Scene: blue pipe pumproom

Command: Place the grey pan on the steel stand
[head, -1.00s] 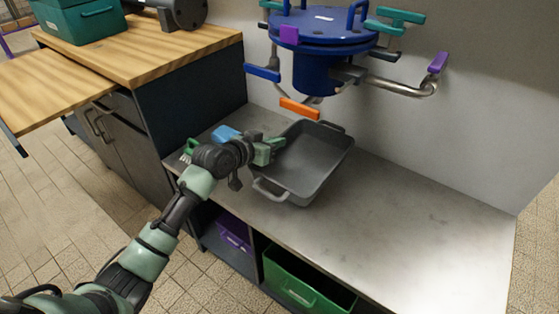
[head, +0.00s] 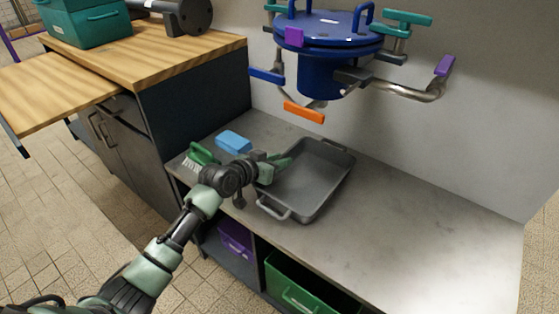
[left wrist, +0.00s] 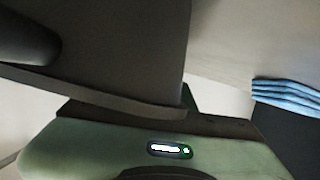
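The grey pan (head: 310,178) is a deep rectangular pan with a handle at each short end. It is over the left part of the grey metal top of the steel stand (head: 420,240); I cannot tell whether its base touches. My left gripper (head: 275,167) is at the pan's left long wall and appears shut on its rim; the fingertips are partly hidden. In the left wrist view the dark grey pan (left wrist: 110,50) fills the upper left, close against the gripper. My right gripper is not in view.
A blue vessel (head: 325,65) with protruding coloured handles hangs over the back. Purple (head: 235,237) and green (head: 300,292) bins are below. The right of the top is clear.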

